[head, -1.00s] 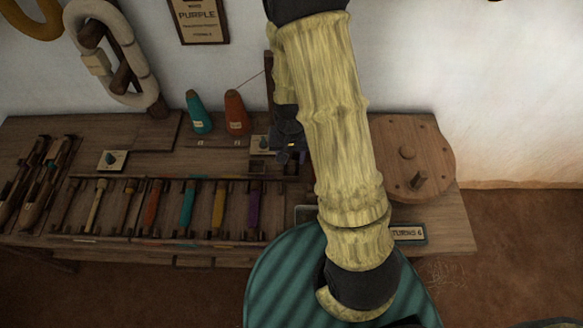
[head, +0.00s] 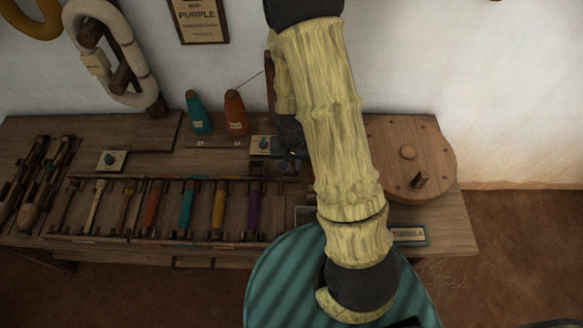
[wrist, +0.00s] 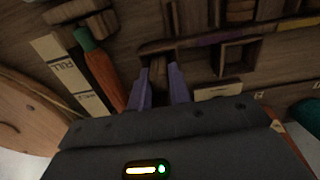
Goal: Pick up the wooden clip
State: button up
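My gripper (wrist: 160,85) shows in the wrist view with its two purple-grey fingers apart, pointing down at the bench. A small brown wooden piece (wrist: 158,72), which looks like the wooden clip, lies between the fingertips. I cannot tell whether the fingers touch it. In the head view my gripper (head: 289,138) is a dark shape over the back of the bench, mostly behind my own arm. The clip cannot be made out there.
The bench (head: 150,165) holds a rack of coloured bobbins at the front left. Teal (head: 198,113) and orange (head: 236,113) cones stand at the back. A round wooden disc (head: 410,158) with pegs is right of my arm. A small open compartment (wrist: 240,55) is close to the fingers.

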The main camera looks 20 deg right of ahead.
aim_at(291, 163)
grip_shut()
notch_tip(291, 163, up, 10)
jog(key=shift+r+p, duration=0.1)
jog(key=shift+p, duration=0.75)
